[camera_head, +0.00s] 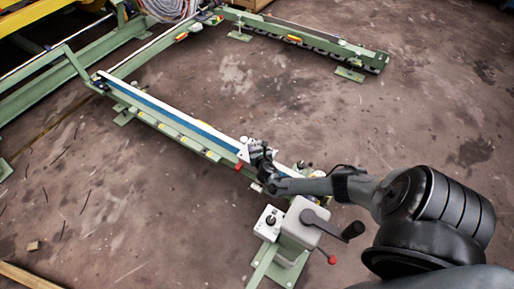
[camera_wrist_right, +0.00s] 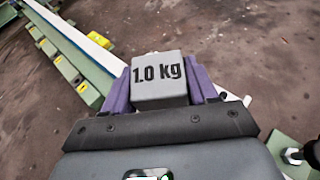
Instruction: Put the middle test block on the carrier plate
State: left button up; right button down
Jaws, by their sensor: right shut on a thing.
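A grey test block (camera_wrist_right: 160,82) marked "1.0 kg" sits between the two purple fingers of my right gripper (camera_wrist_right: 160,72) in the right wrist view. The fingers press on its two sides, so the gripper is shut on it. In the head view my right gripper (camera_head: 258,152) is over the near part of the long green rail, and the block is too small to make out there. A small white piece (camera_head: 243,153) shows beside the gripper at the rail; I cannot tell whether it is the carrier plate. My left gripper is not in view.
The long green rail (camera_head: 165,118) with a blue and white top runs from upper left to the middle. A grey crank box (camera_head: 305,222) with a black handle stands at its near end. Another green beam (camera_head: 300,38) lies at the back. Bare brown floor surrounds them.

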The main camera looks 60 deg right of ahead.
jog(key=shift+f+b, duration=0.55)
jog(key=shift+f, duration=0.3)
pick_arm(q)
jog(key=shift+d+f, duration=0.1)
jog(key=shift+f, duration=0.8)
pick_arm(e)
jog(key=shift+w, duration=0.1)
jog(key=c, duration=0.7)
grip_release()
jog(key=shift+f, duration=0.2)
jog(key=shift+c, duration=0.2)
jog(key=o, duration=0.4)
jog(key=shift+r, duration=0.15)
